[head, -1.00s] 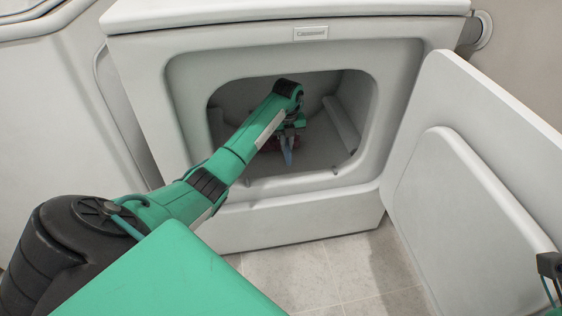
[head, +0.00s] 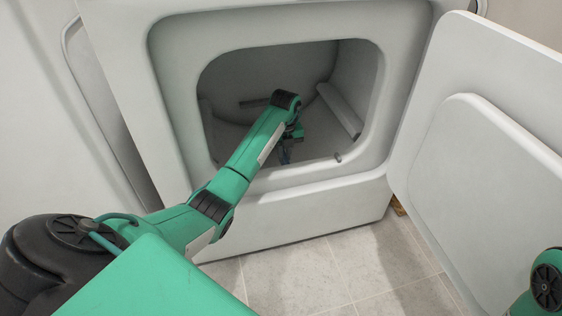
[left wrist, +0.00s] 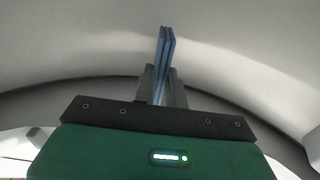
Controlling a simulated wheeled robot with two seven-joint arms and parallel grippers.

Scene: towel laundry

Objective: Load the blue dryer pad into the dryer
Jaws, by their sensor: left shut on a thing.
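The dryer (head: 265,185) stands ahead with its square opening facing me and its door (head: 475,140) swung open to the right. My left gripper (head: 290,148) is inside the drum, low and near the front lip, reached through the opening. In the left wrist view it is shut on the blue dryer pad (left wrist: 165,50), which stands up thin and edge-on between the fingers. In the head view the pad is mostly hidden by the wrist and shadow. I cannot tell whether it touches the drum floor. My right gripper is out of view.
The opening's rim surrounds my left forearm closely on its lower side. The drum (head: 230,80) has a raised rib on its right wall. Part of my right arm shows at the lower right, near the door. Tiled floor (head: 330,270) lies clear in front.

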